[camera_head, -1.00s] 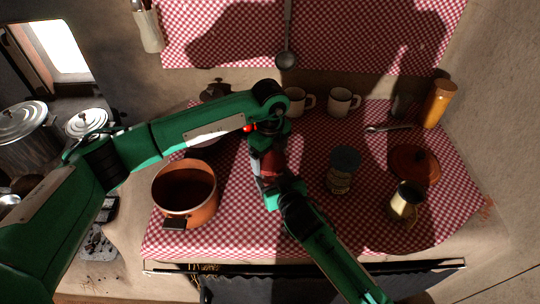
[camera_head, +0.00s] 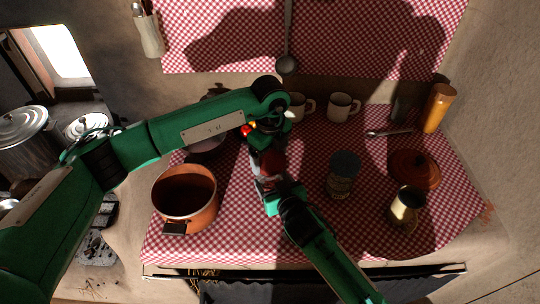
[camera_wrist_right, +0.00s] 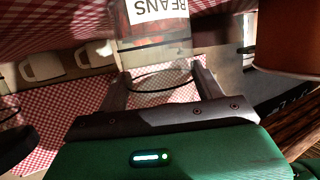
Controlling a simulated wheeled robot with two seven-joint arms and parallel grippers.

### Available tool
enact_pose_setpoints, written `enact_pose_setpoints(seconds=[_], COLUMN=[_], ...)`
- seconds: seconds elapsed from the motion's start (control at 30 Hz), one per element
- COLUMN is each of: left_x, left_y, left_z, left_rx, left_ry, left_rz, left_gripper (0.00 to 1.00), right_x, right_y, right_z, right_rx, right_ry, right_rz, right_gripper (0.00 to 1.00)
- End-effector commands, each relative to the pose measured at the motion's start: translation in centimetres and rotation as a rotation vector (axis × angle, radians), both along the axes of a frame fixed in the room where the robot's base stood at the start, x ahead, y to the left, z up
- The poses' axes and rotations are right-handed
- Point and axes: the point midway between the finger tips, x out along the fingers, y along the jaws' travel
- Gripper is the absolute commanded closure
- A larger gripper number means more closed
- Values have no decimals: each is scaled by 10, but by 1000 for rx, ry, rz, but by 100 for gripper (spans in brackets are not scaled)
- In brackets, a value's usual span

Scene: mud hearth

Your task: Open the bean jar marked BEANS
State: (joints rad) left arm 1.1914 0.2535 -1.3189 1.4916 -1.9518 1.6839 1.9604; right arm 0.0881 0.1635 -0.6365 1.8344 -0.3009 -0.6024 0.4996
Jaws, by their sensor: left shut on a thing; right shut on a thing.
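The bean jar (camera_head: 270,163) is a clear glass jar with reddish contents, between my two grippers above the checked cloth. In the right wrist view, its white label reading BEANS (camera_wrist_right: 158,10) shows on the glass. My right gripper (camera_head: 273,183) is shut around the jar's lower part; its two fingers flank the glass in the wrist view (camera_wrist_right: 160,72). My left gripper (camera_head: 268,137) comes down from above and is shut at the jar's top. The lid is hidden by that gripper, so I cannot tell whether it is loose.
An orange pot (camera_head: 187,197) stands to the left. Another jar (camera_head: 343,175) with a dark lid, a terracotta lid (camera_head: 415,168) and a cream jug (camera_head: 405,207) stand to the right. Mugs (camera_head: 342,107) are behind. The checked cloth (camera_head: 240,238) is clear in front.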

Motion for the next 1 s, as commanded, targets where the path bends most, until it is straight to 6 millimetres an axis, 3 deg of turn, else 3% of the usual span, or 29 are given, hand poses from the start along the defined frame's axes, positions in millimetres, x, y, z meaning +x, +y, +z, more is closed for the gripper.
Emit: enact_pose_setpoints(seconds=[0.3,0.53,0.57,0.6,0.7,1.0], left_x=[1,0,0,0,0,0], left_y=[0,0,0,0,0,0], left_z=[36,39,39,39,39,38], left_rx=[-1,0,0,-1,-1,-1], left_ry=[-3,0,0,-1,-1,-1], left_rz=[0,0,0,0,0,0], left_gripper=[43,44,43,43,43,43], right_x=[0,0,0,0,0,-1], right_y=[0,0,0,0,0,0], right_z=[0,0,0,0,0,0], right_rx=[1,1,1,1,1,0], right_ry=[0,0,0,0,0,0], right_rz=[1,1,1,1,1,0], right_gripper=[96,96,30,22,6,6])
